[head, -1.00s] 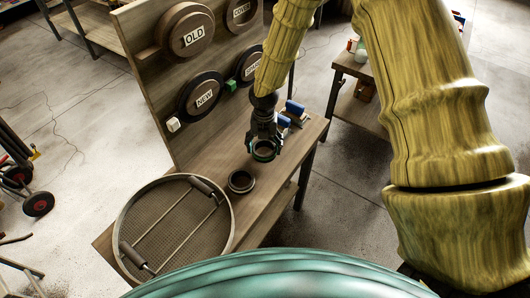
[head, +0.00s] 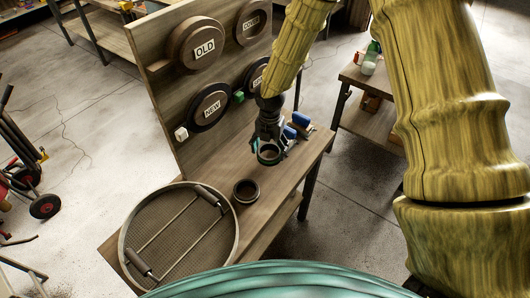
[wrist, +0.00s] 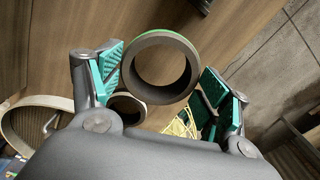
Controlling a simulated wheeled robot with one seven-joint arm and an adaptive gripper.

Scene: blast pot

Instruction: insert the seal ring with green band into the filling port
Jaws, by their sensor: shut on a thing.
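The seal ring (head: 268,161) is held in my gripper (head: 267,150) above the wooden bench. In the wrist view the ring (wrist: 160,97) is dark grey, with a green band along its far upper edge. It sits between the two teal-padded fingers of my gripper (wrist: 160,75), its opening facing the wrist camera. I cannot make out the filling port in either view.
A round mesh screen with two handles (head: 172,232) lies at the bench's near end. A back panel (head: 166,100) carries discs labelled OLD (head: 204,48) and NEW (head: 212,108). Blue items (head: 300,120) lie on the bench behind my gripper. A side table (head: 365,85) stands beyond.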

